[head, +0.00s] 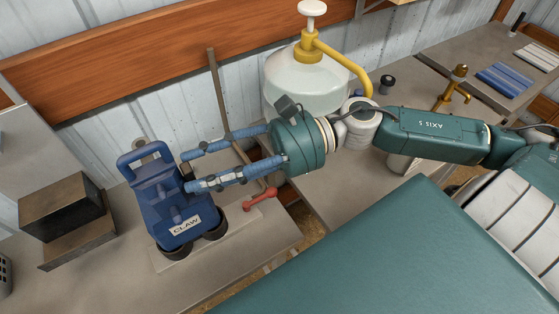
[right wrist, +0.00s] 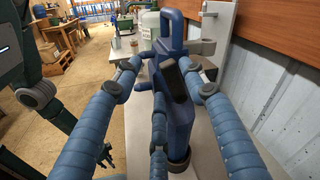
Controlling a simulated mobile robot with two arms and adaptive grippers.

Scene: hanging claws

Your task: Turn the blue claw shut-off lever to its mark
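The blue claw (head: 172,195), labelled CLAW, stands upright on a pale base plate (head: 165,262) on the bench. A small red lever (head: 262,198) lies low beside it, to its right. I cannot make out a mark. My right gripper (head: 188,171) reaches in from the right, above and left of the lever, with its blue fingers spread at the claw's upper body. In the right wrist view the claw (right wrist: 175,105) stands between the fingers; contact is unclear. The lever is not visible there. A dark, jointed shape low left there may be my left gripper (right wrist: 105,155), too small to read.
A large clear jar (head: 305,85) with a yellow pump stands behind my right arm. A dark box (head: 65,212) sits left of the claw. An upright brown bar (head: 220,95) rises behind the fingers. A yellow tap (head: 455,85) stands farther right.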

